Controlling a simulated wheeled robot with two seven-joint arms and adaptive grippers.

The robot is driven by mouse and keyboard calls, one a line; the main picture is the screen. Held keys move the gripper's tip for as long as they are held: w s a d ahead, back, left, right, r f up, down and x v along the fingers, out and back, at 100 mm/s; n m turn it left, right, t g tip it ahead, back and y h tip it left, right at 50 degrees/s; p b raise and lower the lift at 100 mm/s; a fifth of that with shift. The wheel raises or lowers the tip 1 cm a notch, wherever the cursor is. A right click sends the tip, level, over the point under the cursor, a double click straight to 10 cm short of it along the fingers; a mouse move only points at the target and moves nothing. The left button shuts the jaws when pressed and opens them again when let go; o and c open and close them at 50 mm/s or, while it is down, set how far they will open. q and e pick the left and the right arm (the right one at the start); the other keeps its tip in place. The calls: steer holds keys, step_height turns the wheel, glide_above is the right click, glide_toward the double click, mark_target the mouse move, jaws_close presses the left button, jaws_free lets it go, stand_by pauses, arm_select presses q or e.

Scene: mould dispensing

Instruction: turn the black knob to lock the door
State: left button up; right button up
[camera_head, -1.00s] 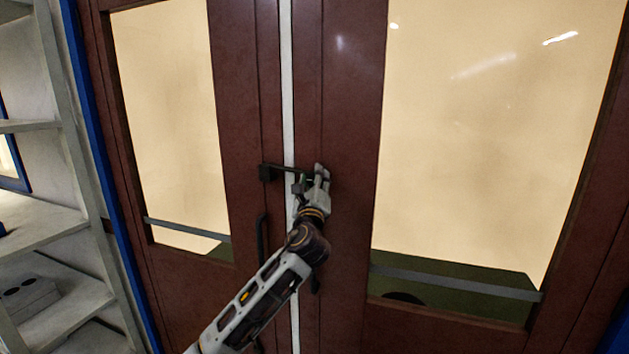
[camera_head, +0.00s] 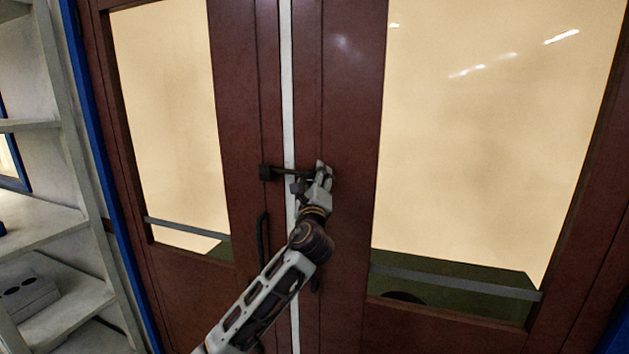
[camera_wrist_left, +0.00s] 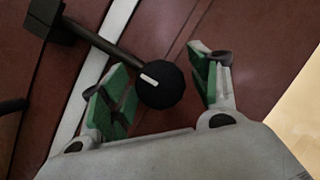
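The black knob (camera_wrist_left: 160,84) is round with a short white mark on its face. It sits on the right leaf of the brown double door (camera_head: 350,130). A dark bar (camera_wrist_left: 105,44) runs from the knob across the pale gap to a black block (camera_head: 265,172) on the left leaf. My left gripper (camera_head: 321,170) is at the knob, its green-padded fingers (camera_wrist_left: 150,78) open on either side of it. The left finger in the wrist view is close to the knob; a clear gap shows on the right. The head view hides most of the knob behind the gripper. My right gripper is not in view.
A dark vertical handle (camera_head: 262,240) is on the left leaf below the bar; another is partly hidden behind my arm. Both leaves have large windows (camera_head: 480,120). A grey shelf (camera_head: 50,235) stands at the far left.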

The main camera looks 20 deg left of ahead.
arm_select(q)
steer(key=v, duration=1.2)
stand_by(0.6)
steer(key=shift+a+f, duration=0.1)
steer(key=shift+f, duration=0.05)
